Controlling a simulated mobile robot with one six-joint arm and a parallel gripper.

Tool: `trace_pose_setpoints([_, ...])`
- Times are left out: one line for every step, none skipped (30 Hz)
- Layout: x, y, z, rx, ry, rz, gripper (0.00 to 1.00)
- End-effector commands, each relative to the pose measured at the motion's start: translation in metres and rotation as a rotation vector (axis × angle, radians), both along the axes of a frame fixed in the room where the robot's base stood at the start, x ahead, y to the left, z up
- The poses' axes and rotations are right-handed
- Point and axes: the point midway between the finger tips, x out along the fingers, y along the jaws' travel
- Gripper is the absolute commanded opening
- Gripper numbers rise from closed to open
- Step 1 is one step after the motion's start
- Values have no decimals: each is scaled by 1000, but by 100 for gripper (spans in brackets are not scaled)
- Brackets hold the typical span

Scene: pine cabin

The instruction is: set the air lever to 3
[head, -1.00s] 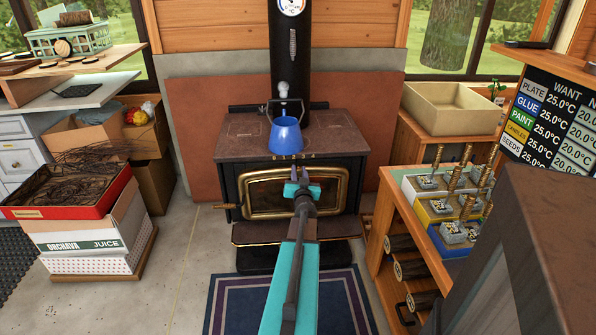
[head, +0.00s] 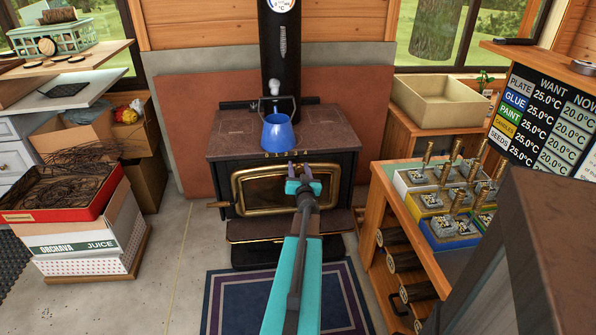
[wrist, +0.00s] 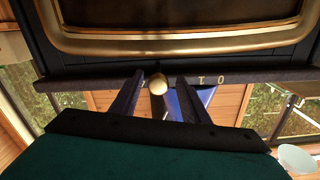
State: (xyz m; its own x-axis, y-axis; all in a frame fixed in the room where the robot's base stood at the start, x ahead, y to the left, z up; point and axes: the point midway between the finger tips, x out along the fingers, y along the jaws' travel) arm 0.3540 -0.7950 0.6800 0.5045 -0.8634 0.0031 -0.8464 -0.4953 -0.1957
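The black wood stove (head: 225,165) stands ahead, with a brass-framed door and small pale marks along the front edge of its top. In the wrist view a round brass knob (wrist: 157,84), apparently the air lever's end, shows at the dark stove edge (wrist: 240,76), left of pale marks resembling "T O". My gripper (head: 299,167) is in front of the door's upper part, fingers pointing at the edge. In the wrist view my gripper (wrist: 160,88) is open, with the knob between its fingertips in the picture; contact cannot be told. The lever's setting is unreadable.
A blue pot (head: 277,133) with a raised handle stands on the stove top, just behind the front edge. A wooden shelf unit (head: 375,205) with small brass-handled blocks stands at right. Stacked boxes (head: 75,240) are at left. A striped rug (head: 235,300) lies before the stove.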

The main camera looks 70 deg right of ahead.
Motion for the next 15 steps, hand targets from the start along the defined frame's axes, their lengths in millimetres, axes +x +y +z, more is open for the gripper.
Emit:
trace_pose_setpoints([0, 0, 0, 1, 0, 0, 42])
trace_pose_setpoints([0, 0, -1, 1, 0, 0, 42])
trace_pose_setpoints([0, 0, -1, 1, 0, 0, 42])
trace_pose_setpoints([0, 0, -1, 2, 1, 0, 42])
trace_pose_setpoints([0, 1, -1, 2, 1, 0, 42])
trace_pose_setpoints([0, 1, -1, 2, 1, -1, 42])
trace_pose_setpoints([0, 1, -1, 1, 2, -1, 42])
trace_pose_setpoints([-1, 1, -1, 1, 2, -1, 42])
trace_pose_setpoints([-1, 2, -1, 1, 2, -1, 42])
trace_pose_setpoints([-2, 3, -1, 1, 2, -1, 42])
trace_pose_setpoints([-2, 4, -1, 1, 2, -1, 42])
trace_pose_setpoints([-3, 6, -1, 2, 1, -1, 42])
trace_pose_setpoints([-4, 7, -1, 2, 1, -1, 42])
trace_pose_setpoints([-5, 8, -1, 1, 2, -1, 42])
trace_pose_setpoints([-6, 11, -1, 2, 1, -1, 42])
